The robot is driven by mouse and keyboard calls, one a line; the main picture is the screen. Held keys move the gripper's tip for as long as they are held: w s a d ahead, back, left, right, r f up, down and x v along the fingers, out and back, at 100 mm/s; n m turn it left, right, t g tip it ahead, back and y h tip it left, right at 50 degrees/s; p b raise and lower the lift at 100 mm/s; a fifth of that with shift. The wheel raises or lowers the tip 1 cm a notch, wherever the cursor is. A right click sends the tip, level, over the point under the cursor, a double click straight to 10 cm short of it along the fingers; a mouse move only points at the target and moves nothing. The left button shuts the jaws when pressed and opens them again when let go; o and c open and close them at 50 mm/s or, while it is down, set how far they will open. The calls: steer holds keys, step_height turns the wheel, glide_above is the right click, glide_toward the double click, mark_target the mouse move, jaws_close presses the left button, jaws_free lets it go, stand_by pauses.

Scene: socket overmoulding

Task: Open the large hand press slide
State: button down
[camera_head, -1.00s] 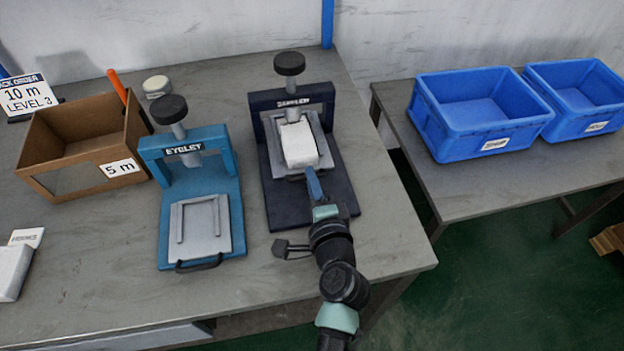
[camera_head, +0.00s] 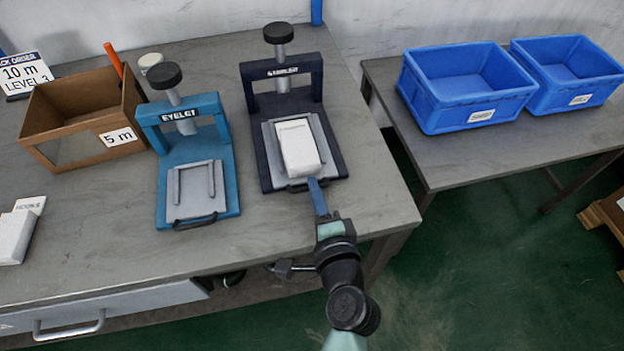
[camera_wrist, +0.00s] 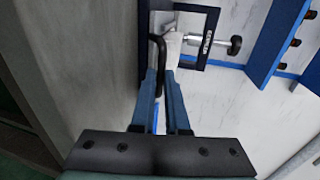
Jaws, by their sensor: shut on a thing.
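The large hand press (camera_head: 247,92) is dark navy with a black knob on top. Its grey slide (camera_head: 268,150) lies forward of the frame, near the front edge of the base. A white block (camera_head: 300,152) rests on the slide. My gripper (camera_head: 313,184) reaches in from the front with blue fingers at the slide's black handle (camera_head: 293,187). In the wrist view my gripper (camera_wrist: 161,78) is shut on the black handle (camera_wrist: 160,48); the fingers partly hide it.
A smaller teal press labelled EYELET (camera_head: 227,165) stands to the left. A cardboard box (camera_head: 75,150) marked 5 m is further left. Two blue crates (camera_head: 430,105) (camera_head: 560,95) stand on the right-hand table. The bench (camera_head: 385,195) is clear right of the large press.

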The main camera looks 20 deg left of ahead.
steer(key=c, duration=1.2)
jaws_free()
steer(key=v, duration=1.3)
steer(key=shift+r, duration=0.1)
